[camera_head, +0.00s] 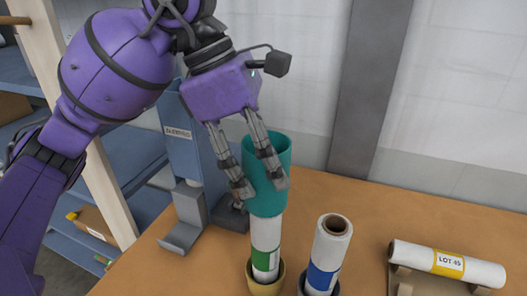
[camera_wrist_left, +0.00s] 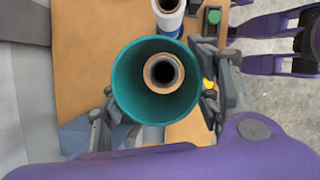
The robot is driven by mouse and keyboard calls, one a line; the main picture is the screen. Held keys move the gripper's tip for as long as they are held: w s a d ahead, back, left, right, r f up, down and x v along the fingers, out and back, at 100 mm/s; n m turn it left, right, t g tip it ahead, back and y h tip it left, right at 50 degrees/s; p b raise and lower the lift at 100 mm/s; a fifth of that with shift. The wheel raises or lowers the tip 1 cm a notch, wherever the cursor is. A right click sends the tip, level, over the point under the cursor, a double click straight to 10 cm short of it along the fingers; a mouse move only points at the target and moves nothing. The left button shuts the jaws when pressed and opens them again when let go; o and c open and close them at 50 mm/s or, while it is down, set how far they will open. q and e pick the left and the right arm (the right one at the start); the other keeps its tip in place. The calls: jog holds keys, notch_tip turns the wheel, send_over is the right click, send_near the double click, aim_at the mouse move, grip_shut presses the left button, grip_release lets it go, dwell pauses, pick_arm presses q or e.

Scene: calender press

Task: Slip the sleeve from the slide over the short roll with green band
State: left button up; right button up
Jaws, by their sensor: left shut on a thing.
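My left gripper (camera_head: 257,185) is shut on the teal sleeve (camera_head: 268,150), one finger on each side of it. The sleeve is upright above the green band of the short roll (camera_head: 265,245), which stands in a yellowish cup (camera_head: 264,288). In the left wrist view, I look down into the sleeve (camera_wrist_left: 124,92) and see the roll's open end (camera_wrist_left: 151,72) inside it, so the sleeve surrounds the roll's top. The roll sits somewhat off the sleeve's middle there. The blue-grey slide (camera_head: 183,140) stands behind, its lower tray (camera_head: 183,238) empty. My right gripper is not identifiable.
A roll with a blue band (camera_head: 326,255) stands close to the right in a dark cup. A roll with a yellow LOT 45 label (camera_head: 447,263) lies on a cradle farther right. The orange-brown table (camera_head: 385,215) is clear behind them. Blue shelves (camera_head: 125,150) stand at left.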

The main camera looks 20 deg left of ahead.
pick_arm(q)
jog(key=shift+f+b, duration=0.85)
jog(key=shift+f, duration=1.7)
jog(key=shift+f+b, duration=0.15)
jog(key=shift+b, duration=0.15)
pick_arm(e)
jog(key=shift+s+d+f, duration=0.1)
jog(key=shift+s+f, duration=0.15)
jog(key=shift+f, duration=0.4)
jog(key=shift+s+d+f, duration=0.1)
jog(key=shift+s+f, duration=0.1)
jog(key=shift+f, duration=0.4)
jog(key=shift+w, duration=0.1)
pick_arm(q)
jog(key=o, duration=1)
jog(key=shift+c, duration=0.2)
jog(key=shift+o, duration=0.6)
jog(key=v, duration=1.2)
pick_arm(e)
jog(key=shift+s+f, duration=0.1)
jog(key=shift+s, duration=0.2)
